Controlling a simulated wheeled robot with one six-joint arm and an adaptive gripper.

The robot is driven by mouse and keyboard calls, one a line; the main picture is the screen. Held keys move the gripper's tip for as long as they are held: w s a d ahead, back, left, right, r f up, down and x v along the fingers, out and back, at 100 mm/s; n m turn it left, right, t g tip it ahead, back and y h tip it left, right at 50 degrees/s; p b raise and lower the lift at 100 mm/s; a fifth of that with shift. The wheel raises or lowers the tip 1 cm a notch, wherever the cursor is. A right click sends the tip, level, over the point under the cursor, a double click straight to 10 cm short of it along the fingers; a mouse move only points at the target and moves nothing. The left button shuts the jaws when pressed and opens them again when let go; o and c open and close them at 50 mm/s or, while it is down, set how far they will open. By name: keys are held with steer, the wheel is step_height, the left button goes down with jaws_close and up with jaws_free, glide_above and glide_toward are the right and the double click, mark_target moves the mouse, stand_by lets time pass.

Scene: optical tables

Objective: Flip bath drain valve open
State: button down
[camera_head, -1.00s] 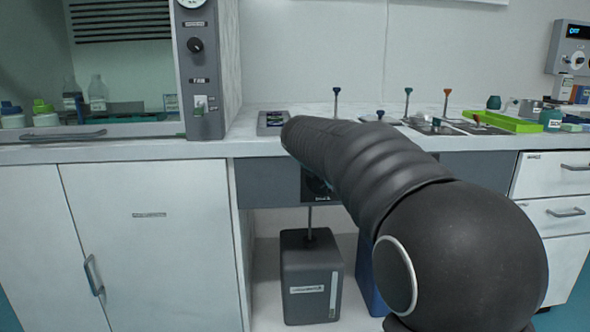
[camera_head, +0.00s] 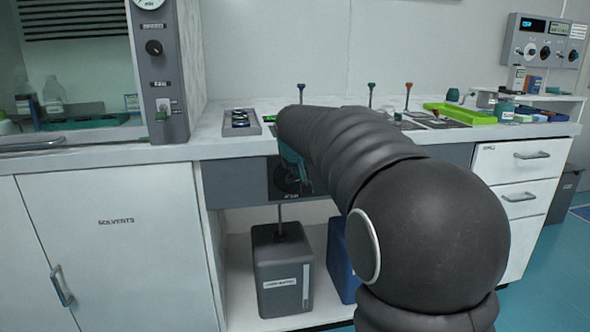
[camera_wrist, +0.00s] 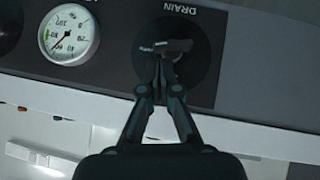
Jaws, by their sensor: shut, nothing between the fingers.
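The drain valve (camera_wrist: 205,52) is a round black plate under a "DRAIN" label in the wrist view. Its small grey handle (camera_wrist: 175,45) lies roughly sideways across the plate. My gripper (camera_wrist: 165,68) is shut and empty, with its fingertips right at the handle, overlapping it in the picture. I cannot tell whether they touch it. In the head view the black valve panel (camera_head: 283,190) sits on the bench front, partly hidden by my arm. A rod runs down from it to a dark grey box (camera_head: 283,262).
A pressure gauge (camera_wrist: 70,35) sits left of the valve. A white cabinet marked "SOLVENTS" (camera_head: 115,245) is left of the open bay, and a blue container (camera_head: 340,262) is inside it. White drawers (camera_head: 515,165) stand on the right. A lime-green tray (camera_head: 460,113) lies on the bench.

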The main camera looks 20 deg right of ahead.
steer(key=shift+r, duration=0.4)
steer(key=w+p+v, duration=0.1)
steer(key=v, duration=0.5)
steer(key=w+r+p+v, duration=0.1)
steer(key=v, duration=0.6)
steer(key=shift+a+r+p, duration=0.3)
steer(key=shift+p, duration=0.05)
